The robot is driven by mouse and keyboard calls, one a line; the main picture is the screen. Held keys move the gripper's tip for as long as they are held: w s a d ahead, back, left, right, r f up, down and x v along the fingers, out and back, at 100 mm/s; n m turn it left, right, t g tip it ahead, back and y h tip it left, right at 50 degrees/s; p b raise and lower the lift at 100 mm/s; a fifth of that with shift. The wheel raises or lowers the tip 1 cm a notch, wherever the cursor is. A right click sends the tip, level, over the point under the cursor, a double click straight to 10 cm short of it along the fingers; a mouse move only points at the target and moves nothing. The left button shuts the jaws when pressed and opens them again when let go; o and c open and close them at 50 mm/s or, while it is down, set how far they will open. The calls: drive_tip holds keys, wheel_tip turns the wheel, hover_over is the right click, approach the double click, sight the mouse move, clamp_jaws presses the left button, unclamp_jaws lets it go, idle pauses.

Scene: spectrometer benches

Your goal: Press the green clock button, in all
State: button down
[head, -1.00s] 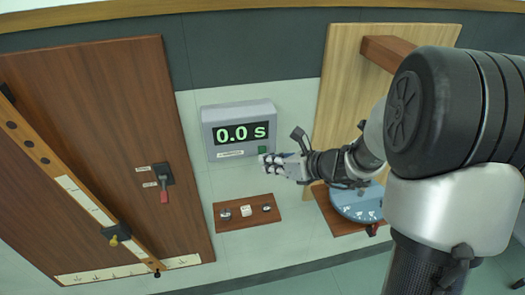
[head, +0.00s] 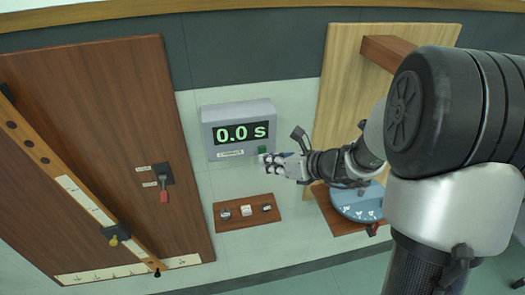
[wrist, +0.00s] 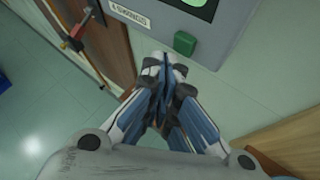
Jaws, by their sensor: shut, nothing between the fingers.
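The clock (head: 239,129) is a grey box whose display reads 0.0 s in the head view. Its green button (head: 262,150) sits at the lower right of the front face. In the wrist view the green button (wrist: 185,43) stands out from the grey box (wrist: 215,45), just beyond and right of my fingertips. My gripper (head: 266,160) is shut and empty, with its tips close to the button. In the wrist view the closed fingers (wrist: 165,62) point toward the clock. I cannot tell whether they touch the button.
A small wooden board (head: 247,223) with several small pieces lies in front of the clock. A brown panel (head: 120,120) with a red-handled switch (head: 164,195) is at the left. A blue round dial (head: 357,206) and a light wooden board (head: 337,75) are at the right.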

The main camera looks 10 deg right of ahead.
drive_tip(key=shift+w, duration=0.1)
drive_tip(key=shift+w, duration=0.35)
drive_tip(key=shift+w, duration=0.5)
idle(0.7)
drive_tip(key=shift+s, duration=0.95)
drive_tip(key=shift+s+b, duration=0.4)
drive_tip(key=shift+s, duration=2.1)
